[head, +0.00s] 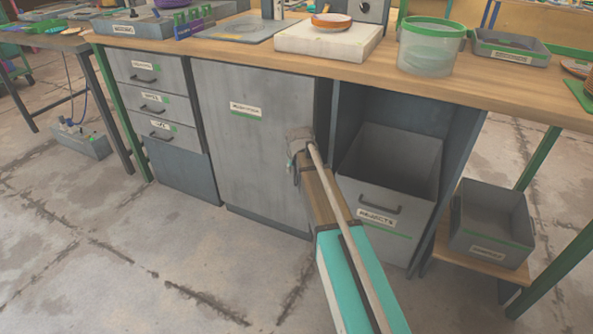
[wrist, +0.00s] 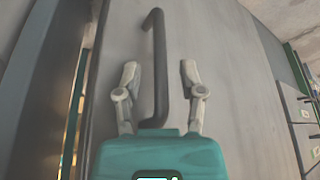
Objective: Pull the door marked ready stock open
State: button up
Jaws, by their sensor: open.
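The grey door (head: 250,150) sits under the workbench and bears a small white and green label (head: 245,109), too blurred to read surely. It looks shut or nearly so. In the wrist view the door (wrist: 220,60) fills most of the picture, with its dark bar handle (wrist: 160,65) running lengthwise. My gripper (wrist: 160,72) is open, one finger on each side of the handle, with a gap on both sides. In the head view my gripper (head: 297,150) is at the door's right edge and the handle is hidden behind it.
Right of the door, an open-topped grey bin marked rejects (head: 390,185) stands in a bay. Labelled drawers (head: 152,100) are on the left. A grey crate (head: 492,222) sits on a low shelf at right. The floor (head: 180,270) in front of the door is clear.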

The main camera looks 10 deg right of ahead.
grip_shut()
jog(key=shift+d, duration=0.2)
jog(key=shift+s+a, duration=0.1)
jog(key=shift+s, duration=0.05)
